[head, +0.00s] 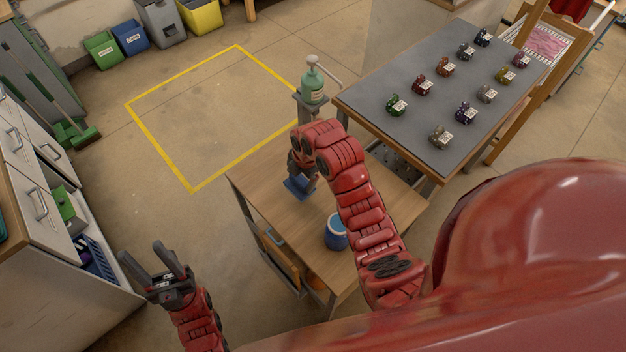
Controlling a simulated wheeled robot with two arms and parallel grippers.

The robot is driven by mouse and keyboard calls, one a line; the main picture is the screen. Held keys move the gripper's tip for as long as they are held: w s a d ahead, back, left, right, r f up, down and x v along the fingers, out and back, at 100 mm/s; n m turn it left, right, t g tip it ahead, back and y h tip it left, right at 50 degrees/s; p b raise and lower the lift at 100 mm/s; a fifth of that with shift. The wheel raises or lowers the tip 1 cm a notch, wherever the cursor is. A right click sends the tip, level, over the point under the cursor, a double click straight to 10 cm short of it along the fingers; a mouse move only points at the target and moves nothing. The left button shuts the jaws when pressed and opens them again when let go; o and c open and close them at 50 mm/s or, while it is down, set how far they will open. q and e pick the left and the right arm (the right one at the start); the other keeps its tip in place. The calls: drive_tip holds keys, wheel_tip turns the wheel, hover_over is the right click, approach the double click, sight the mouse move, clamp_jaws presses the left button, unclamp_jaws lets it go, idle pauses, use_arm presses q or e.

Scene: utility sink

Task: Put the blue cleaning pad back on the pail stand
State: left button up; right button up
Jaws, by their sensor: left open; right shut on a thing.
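The blue cleaning pad (297,188) is at the wooden table, under my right gripper (303,175). My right gripper points down and is shut on the pad; my arm hides part of this. Whether the pad touches the tabletop I cannot tell. A blue round pail (336,236) with a pale top stands on the same table, nearer and to the right of the pad. I cannot clearly make out a separate stand for it. My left gripper (140,251) is open and empty, over the floor left of the table.
The wooden table (262,170) has bare room left of the pad. A green bottle (313,86) stands on a post behind it. A grey-topped table (375,90) with several small colored items is at the right. White drawers (35,190) stand at the left.

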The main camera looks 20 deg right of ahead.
sight(301, 186)
drive_tip(key=shift+s+f+p, duration=0.1)
drive_tip(key=shift+f+p, duration=0.2)
drive_tip(key=shift+f, duration=0.9)
wheel_tip(301, 186, down, 3)
drive_tip(key=shift+r+p, duration=0.1)
drive_tip(key=shift+p, duration=0.95)
drive_tip(key=shift+f, duration=0.25)
drive_tip(key=o, duration=1.5)
drive_tip(key=shift+o, duration=0.3)
drive_tip(key=shift+w+f, duration=0.1)
drive_tip(key=shift+w, duration=0.15)
